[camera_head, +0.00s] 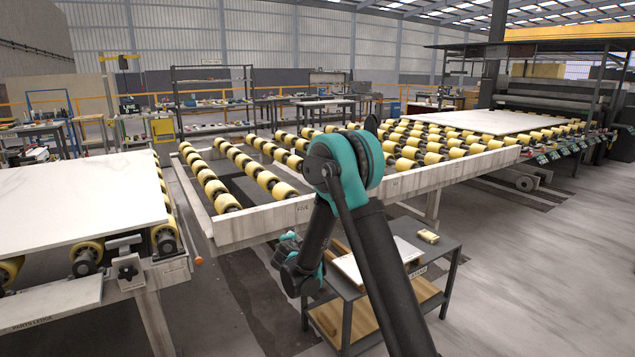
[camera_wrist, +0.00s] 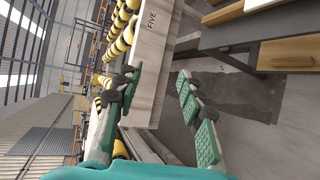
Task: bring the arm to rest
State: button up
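My gripper (camera_wrist: 159,73) is open in the wrist view, with two green-padded fingers spread apart and nothing between them. Behind the fingers lies the pale side beam (camera_wrist: 155,50) of the roller frame, marked "FIVE". In the head view my teal and black arm rises from the bottom, bends at a high elbow and reaches down in front of the roller frame (camera_head: 262,226). The gripper fingers cannot be made out there; the lower arm end hangs left of a small dark table.
The small dark table (camera_head: 448,286) holds a pale board (camera_head: 352,268) and a small yellowish block (camera_head: 428,236). A large pale slab (camera_head: 80,198) lies on rollers at left; another slab (camera_head: 480,121) lies on the far rollers. Floor at right (camera_head: 560,260) is clear.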

jog(key=s+d+r+m+g+h, duration=0.1)
jog(key=s+d+r+m+g, duration=0.15)
jog(key=s+d+m, duration=0.7)
jog(key=s+d+r+m+g+h, duration=0.1)
jog(key=s+d+m+g+h, duration=0.15)
jog(key=s+d, duration=0.8)
jog(key=s+d+f+m+g+y, duration=0.1)
jog(key=s+d+m, duration=0.3)
jog(key=s, duration=0.7)
jog(key=s+d+f+m+g+y, duration=0.2)
jog(key=s+d+f+m+g, duration=0.2)
jog(key=s, duration=0.7)
jog(key=shift+s+f, duration=0.25)
jog(key=shift+s, duration=0.15)
jog(key=shift+a+y, duration=0.1)
jog(key=shift+y, duration=0.15)
jog(key=shift+c, duration=0.6)
